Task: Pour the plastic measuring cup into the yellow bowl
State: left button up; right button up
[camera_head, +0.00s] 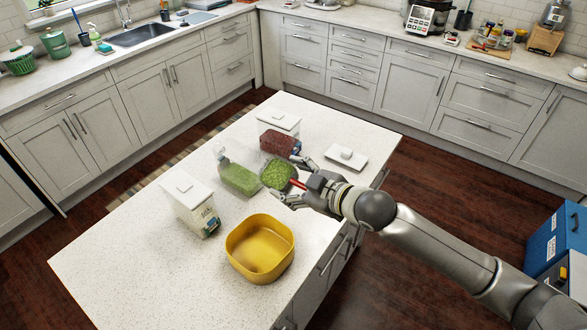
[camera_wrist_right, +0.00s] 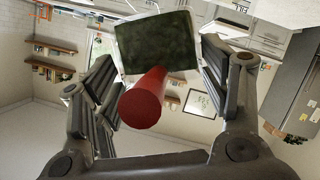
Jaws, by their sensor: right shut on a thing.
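The plastic measuring cup (camera_head: 276,174) is full of green bits and has a red handle (camera_head: 297,184). My right gripper (camera_head: 291,178) is shut on the cup's handle, over the island's right side. In the right wrist view the red handle (camera_wrist_right: 145,98) runs between the fingers to the dark, squarish cup (camera_wrist_right: 157,43). The cup looks roughly level; I cannot tell if it touches the counter. The yellow bowl (camera_head: 260,248) stands nearer the front edge, below and left of the gripper, and looks empty. My left gripper is not in view.
A clear container of green stuff (camera_head: 238,178) lies left of the cup. A container of red bits (camera_head: 279,141) is behind the cup. A white lid (camera_head: 346,157) lies at right. The island (camera_head: 130,250) is clear at left.

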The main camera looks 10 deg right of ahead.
aim_at(287, 193)
jog(key=f, duration=0.2)
jog(key=a+f, duration=0.1)
jog(key=shift+s+f+n, duration=0.3)
jog(key=shift+n, duration=0.1)
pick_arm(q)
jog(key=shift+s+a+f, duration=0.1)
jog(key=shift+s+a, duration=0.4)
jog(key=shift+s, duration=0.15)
pick_arm(e)
jog(key=f, duration=0.1)
jog(key=s+f+n+t, duration=0.1)
jog(key=a+f+n+h, duration=0.1)
jog(key=shift+s+a+f+t, duration=0.1)
jog(key=shift+s+f+t, duration=0.05)
jog(key=shift+f+t, duration=0.25)
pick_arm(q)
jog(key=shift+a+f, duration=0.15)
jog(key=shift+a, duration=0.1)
pick_arm(e)
jog(key=shift+s+a+f, duration=0.1)
jog(key=shift+s+f, duration=0.05)
jog(key=shift+f, duration=0.05)
pick_arm(q)
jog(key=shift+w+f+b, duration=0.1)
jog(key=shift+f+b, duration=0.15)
jog(key=shift+b, duration=0.2)
pick_arm(e)
jog(key=shift+f+n, duration=0.15)
jog(key=shift+n, duration=0.25)
